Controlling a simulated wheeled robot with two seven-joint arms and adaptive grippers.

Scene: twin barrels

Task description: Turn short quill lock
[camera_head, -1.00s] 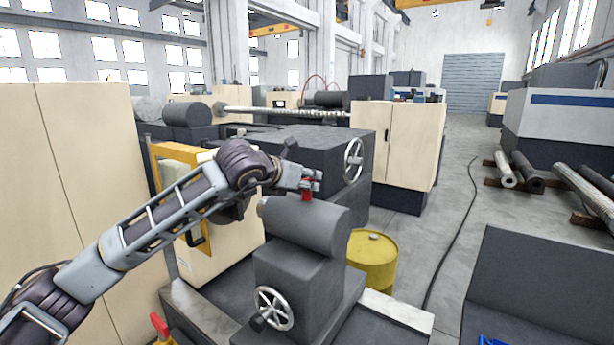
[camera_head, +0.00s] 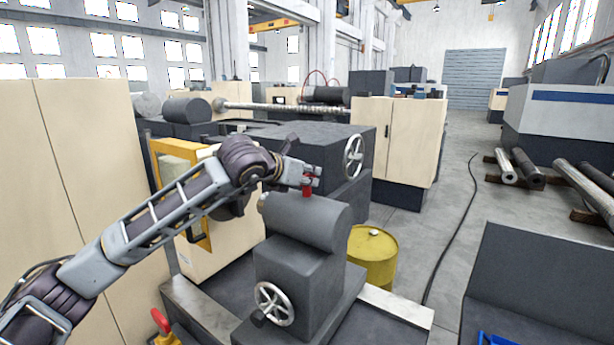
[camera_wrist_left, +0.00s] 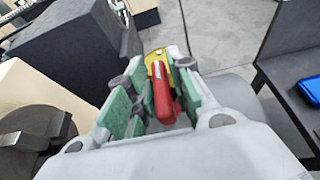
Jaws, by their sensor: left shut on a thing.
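The short quill lock is a small red handle (camera_head: 307,191) standing at the top of the dark grey tailstock (camera_head: 300,222). In the left wrist view the red handle (camera_wrist_left: 163,95) lies lengthwise between the green-padded fingers. My left gripper (camera_head: 308,181) reaches over from the left and is shut on the red handle, its fingers covering the upper part. In the wrist view my left gripper (camera_wrist_left: 160,105) shows pads on both sides of the handle. The handle's lower joint is hard to see. My right gripper is out of view.
A spoked handwheel (camera_head: 274,304) sits on the tailstock's near face. A yellow barrel (camera_head: 372,258) stands behind it to the right. Another red handle (camera_head: 161,321) shows at the lower left.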

